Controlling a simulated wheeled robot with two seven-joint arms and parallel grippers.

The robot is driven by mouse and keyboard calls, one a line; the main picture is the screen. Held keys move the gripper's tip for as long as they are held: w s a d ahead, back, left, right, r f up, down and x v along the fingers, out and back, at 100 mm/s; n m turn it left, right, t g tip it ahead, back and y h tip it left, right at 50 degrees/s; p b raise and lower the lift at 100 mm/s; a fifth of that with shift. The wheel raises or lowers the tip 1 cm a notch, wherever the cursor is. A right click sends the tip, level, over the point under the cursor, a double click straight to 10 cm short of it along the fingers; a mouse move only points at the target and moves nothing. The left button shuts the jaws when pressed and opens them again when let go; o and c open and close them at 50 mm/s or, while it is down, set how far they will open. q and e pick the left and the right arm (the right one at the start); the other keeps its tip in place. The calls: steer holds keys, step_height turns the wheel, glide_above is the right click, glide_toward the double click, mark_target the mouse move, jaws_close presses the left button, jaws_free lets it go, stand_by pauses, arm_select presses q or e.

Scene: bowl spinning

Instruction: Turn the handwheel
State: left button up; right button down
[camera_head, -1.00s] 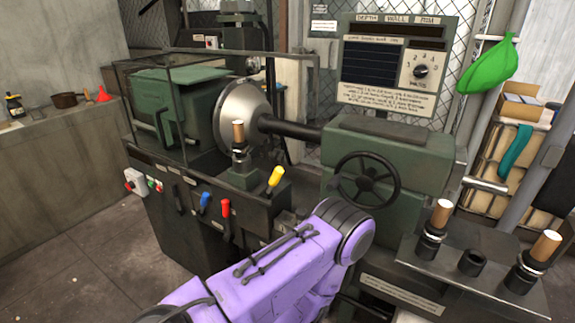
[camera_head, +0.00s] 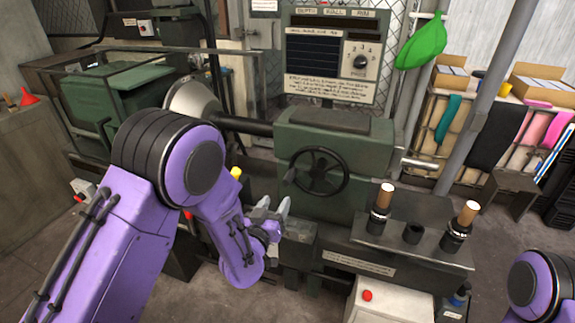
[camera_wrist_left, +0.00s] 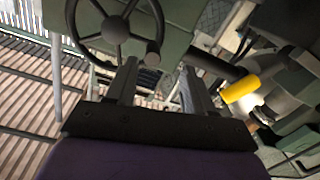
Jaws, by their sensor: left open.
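The handwheel (camera_head: 318,172) is a dark spoked wheel on the front of the machine's green tailstock (camera_head: 345,140). It also shows at the upper left in the left wrist view (camera_wrist_left: 115,30), with a knob on its rim. My left gripper (camera_head: 274,204) is just below and left of the wheel in the head view, apart from it. In the left wrist view its two fingers (camera_wrist_left: 159,72) stand open with nothing between them. The wheel's near rim lies just beyond the left finger. My right gripper is out of view; only part of my right arm shows at the lower right.
A yellow-knobbed lever (camera_wrist_left: 240,88) is right of my fingers in the left wrist view. Two wooden-handled tools (camera_head: 382,200) stand on a shelf right of the wheel. A white box with a red button (camera_head: 367,295) is below it. My left arm hides the machine's left controls.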

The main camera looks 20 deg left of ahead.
mark_target(289, 176)
arm_select(q)
steer(key=w, duration=0.3)
steer(key=w+r+p, duration=0.1)
steer(key=w, duration=0.3)
steer(key=w+p, duration=0.1)
steer(key=w, duration=0.2)
steer(key=shift+w+d+r, duration=0.3)
steer(key=shift+d+r, duration=0.1)
steer(key=shift+w+f, duration=0.1)
steer(key=shift+w, duration=0.3)
jaws_close()
